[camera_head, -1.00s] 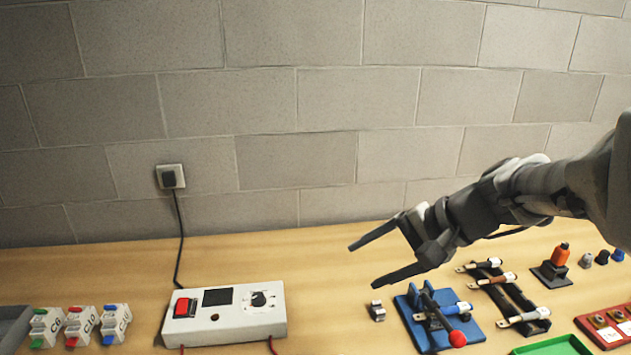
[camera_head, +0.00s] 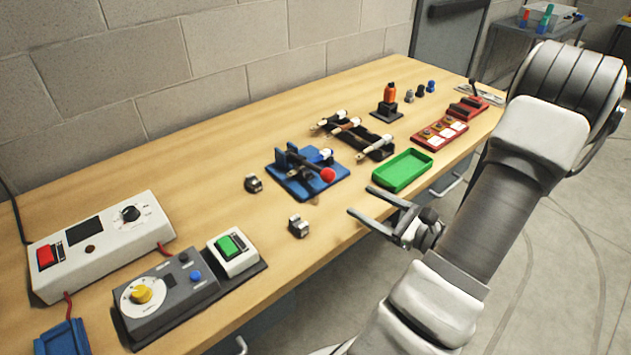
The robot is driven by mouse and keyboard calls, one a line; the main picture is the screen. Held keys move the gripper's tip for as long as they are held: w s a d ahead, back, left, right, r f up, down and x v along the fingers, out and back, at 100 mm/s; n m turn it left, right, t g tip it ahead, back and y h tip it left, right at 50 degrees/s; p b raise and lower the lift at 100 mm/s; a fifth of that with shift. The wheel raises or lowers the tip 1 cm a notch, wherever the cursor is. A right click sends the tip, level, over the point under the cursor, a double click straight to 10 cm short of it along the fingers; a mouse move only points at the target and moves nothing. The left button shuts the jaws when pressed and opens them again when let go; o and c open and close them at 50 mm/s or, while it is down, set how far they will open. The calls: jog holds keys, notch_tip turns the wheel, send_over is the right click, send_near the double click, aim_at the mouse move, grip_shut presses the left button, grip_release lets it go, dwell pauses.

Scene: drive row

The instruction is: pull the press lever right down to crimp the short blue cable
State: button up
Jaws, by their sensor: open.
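The blue press (camera_head: 306,184) stands near the middle of the bench. Its dark lever ends in a red knob (camera_head: 328,175), which sits low at the front right of the press. The short blue cable (camera_head: 322,155) lies at the back of the press, its blue part showing behind the lever. I cannot tell whether its end is inside the jaws. My gripper (camera_head: 358,212) is open and empty, with its fingers pointing left. It is by the bench's front edge, in front of and to the right of the red knob, apart from the press.
A green tray (camera_head: 402,185) is right of the press, close to my gripper. A black rack (camera_head: 365,139) with several cables stands behind. Small metal blocks (camera_head: 298,226) lie in front and left. A white power unit (camera_head: 95,240) and grey dial box (camera_head: 170,300) are at left.

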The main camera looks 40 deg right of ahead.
aim_at(322, 170)
jog(key=w, duration=0.5)
jog(key=w+f+m+h, duration=0.1)
jog(key=w, duration=0.4)
jog(key=w+m+b, duration=0.1)
jog(key=w, duration=0.4)
jog(key=shift+w+a+f+t+h, duration=0.2)
jog(key=shift+a+t+h, duration=0.05)
jog(key=shift+t+h, duration=0.15)
jog(key=shift+c, duration=0.3)
grip_shut()
jog(key=shift+f, duration=0.15)
dwell(0.5)
